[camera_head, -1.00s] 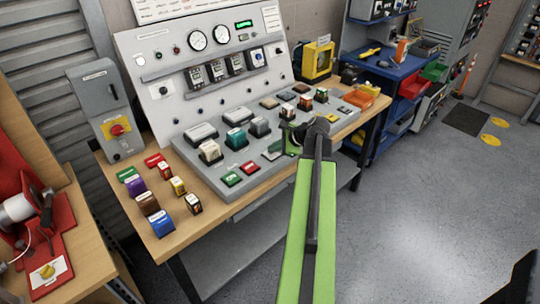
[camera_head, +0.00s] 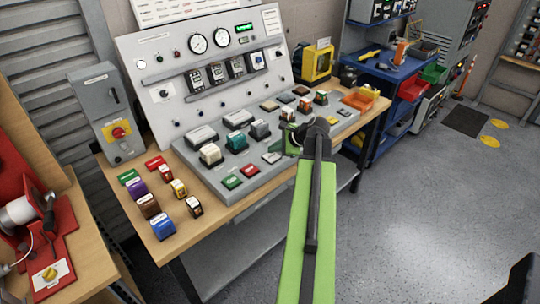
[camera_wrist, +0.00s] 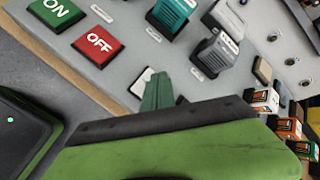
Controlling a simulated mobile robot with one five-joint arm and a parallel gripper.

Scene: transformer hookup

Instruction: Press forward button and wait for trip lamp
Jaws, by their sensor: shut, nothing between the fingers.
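My gripper (camera_head: 289,139) is shut and empty, over the front right part of the grey sloped console (camera_head: 205,183). In the wrist view its green fingertips (camera_wrist: 157,92) overlap a small light plate on the console; contact cannot be told. A green ON button (camera_head: 231,182) and a red OFF button (camera_head: 249,169) lie left of the gripper; they also show in the wrist view as the ON button (camera_wrist: 56,11) and the OFF button (camera_wrist: 99,41). No forward label is readable. Small indicators (camera_head: 177,53) are on the upright panel; which is the trip lamp cannot be told.
Coloured blocks (camera_head: 148,206) stand on the wooden bench left of the console. Teal and grey blocks (camera_head: 236,142) stand on the console. An orange tray (camera_head: 358,101) lies at its right end.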

